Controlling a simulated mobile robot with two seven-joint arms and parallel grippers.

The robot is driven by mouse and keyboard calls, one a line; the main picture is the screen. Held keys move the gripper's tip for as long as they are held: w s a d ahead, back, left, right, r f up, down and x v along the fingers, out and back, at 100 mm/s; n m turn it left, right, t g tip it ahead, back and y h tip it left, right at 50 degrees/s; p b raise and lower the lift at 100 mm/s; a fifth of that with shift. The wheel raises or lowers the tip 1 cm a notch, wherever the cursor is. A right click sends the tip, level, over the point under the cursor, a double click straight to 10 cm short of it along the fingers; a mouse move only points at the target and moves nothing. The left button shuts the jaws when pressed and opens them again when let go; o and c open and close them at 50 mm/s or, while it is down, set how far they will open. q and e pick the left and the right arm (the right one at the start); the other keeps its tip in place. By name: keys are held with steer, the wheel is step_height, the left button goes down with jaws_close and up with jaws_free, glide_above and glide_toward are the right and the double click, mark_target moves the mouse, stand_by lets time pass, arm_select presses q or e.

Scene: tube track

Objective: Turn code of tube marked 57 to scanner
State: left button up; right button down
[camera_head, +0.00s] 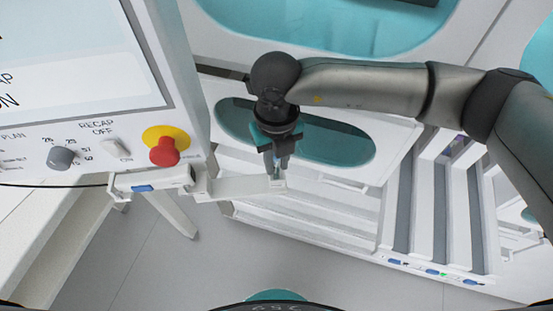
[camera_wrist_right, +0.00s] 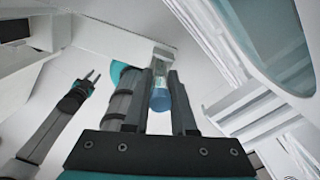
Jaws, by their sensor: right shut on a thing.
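My right gripper (camera_head: 276,158) is shut on a tube (camera_head: 277,172) and points down in the head view. In the right wrist view the tube shows a blue cap (camera_wrist_right: 160,98) between the fingers and a clear body beyond it. No number or code can be read on it. A white unit with a blue patch, probably the scanner (camera_head: 165,180), sits at the machine's lower edge. A pale arm extends right from it, and its end lies right by the tube; contact cannot be told. My left gripper (camera_wrist_right: 92,76) shows in the right wrist view, fingers apart and empty.
A white control panel with a red button (camera_head: 164,152) and a grey knob (camera_head: 60,158) fills the left. A white rack with slots (camera_head: 425,215) and small lights stands at right. Open floor (camera_head: 180,260) lies below.

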steer(key=shift+m, duration=1.3)
steer(key=shift+m, duration=1)
steer(key=shift+f, duration=0.2)
steer(key=c, duration=0.7)
jaws_free()
steer(key=shift+o, duration=0.2)
steer(key=shift+r, duration=0.1)
